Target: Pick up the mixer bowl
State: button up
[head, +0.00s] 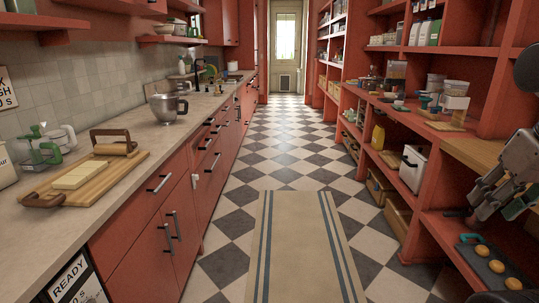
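The mixer bowl (168,107) is a shiny metal bowl standing upright on the left countertop, at middle distance. A handle shows on its right side, and a darker round shape rises behind its rim. I cannot see inside it clearly. My gripper (497,208) hangs at the right edge of the view, in front of the right-hand shelving, pointing down and to the left. Its fingers look spread, with nothing clearly held between them. It is far from the bowl, across the aisle.
A striped rug (300,245) lies on the checkered floor. The aisle between counter and shelving is clear. A muffin tray (490,262) sits low right.

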aim_at(166, 108)
jog(key=i+l, duration=0.1)
jog(key=i, duration=0.6)
jog(key=i+u, duration=0.15)
jog(key=i, duration=0.5)
jog(key=i+l+u, duration=0.15)
jog(key=i+u, duration=0.35)
jog(key=i+l+u, duration=0.25)
jog(key=u, duration=0.2)
jog(key=i+l+u, duration=0.25)
jog(key=l+u, duration=0.25)
jog(key=i+l+u, duration=0.8)
jog(key=i+l, duration=0.05)
jog(key=l, duration=0.05)
